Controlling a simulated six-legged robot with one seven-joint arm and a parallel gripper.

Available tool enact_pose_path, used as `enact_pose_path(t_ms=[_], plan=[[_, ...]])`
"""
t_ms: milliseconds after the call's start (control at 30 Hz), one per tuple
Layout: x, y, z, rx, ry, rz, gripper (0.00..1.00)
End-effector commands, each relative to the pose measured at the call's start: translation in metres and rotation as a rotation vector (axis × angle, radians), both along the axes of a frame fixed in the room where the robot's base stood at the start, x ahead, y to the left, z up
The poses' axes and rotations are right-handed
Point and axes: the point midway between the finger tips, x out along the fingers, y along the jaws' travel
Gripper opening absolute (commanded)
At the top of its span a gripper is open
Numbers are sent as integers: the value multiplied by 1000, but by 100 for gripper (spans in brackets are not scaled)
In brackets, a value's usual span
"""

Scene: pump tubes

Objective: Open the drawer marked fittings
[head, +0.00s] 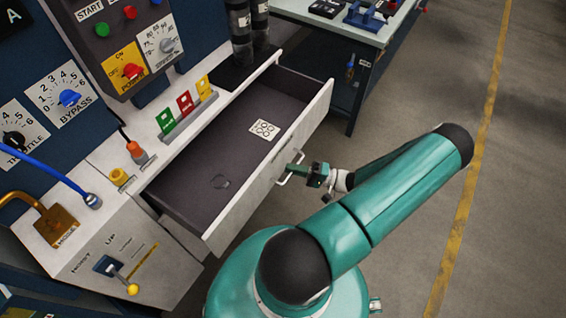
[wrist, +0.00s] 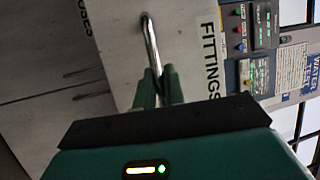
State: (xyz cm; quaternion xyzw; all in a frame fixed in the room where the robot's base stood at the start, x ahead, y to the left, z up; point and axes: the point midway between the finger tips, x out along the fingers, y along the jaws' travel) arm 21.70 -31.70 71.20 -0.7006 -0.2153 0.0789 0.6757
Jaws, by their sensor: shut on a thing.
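The fittings drawer (head: 190,194) is pulled well out of the white cabinet in the head view. The drawer front (wrist: 182,40) fills the middle of the wrist view, with the word FITTINGS running sideways. My gripper (head: 299,172) is at the drawer's outer face, shut on the metal bar handle (wrist: 152,45). In the wrist view the green fingers (wrist: 158,88) close around the lower part of the handle.
Another front, with a label ending in "OSES" (wrist: 85,20), is beside the drawer. A workbench (head: 345,28) stands beyond the drawer's far end. Above the drawer are coloured tags (head: 185,102) and a control panel (head: 130,45). Open floor (head: 520,200) lies at right.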

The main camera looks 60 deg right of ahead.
Motion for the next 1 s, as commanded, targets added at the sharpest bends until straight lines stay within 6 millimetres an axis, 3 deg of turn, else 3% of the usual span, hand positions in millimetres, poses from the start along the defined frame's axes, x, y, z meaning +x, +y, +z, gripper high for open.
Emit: enact_pose_path(t_ms=[500,533,600,1000], plan=[[-9,-1,0,-2,0,-1,0],[-9,-1,0,-2,0,-1,17],[-9,-1,0,-2,0,-1,30],[-14,-4,-2,-2,1,-1,32]])
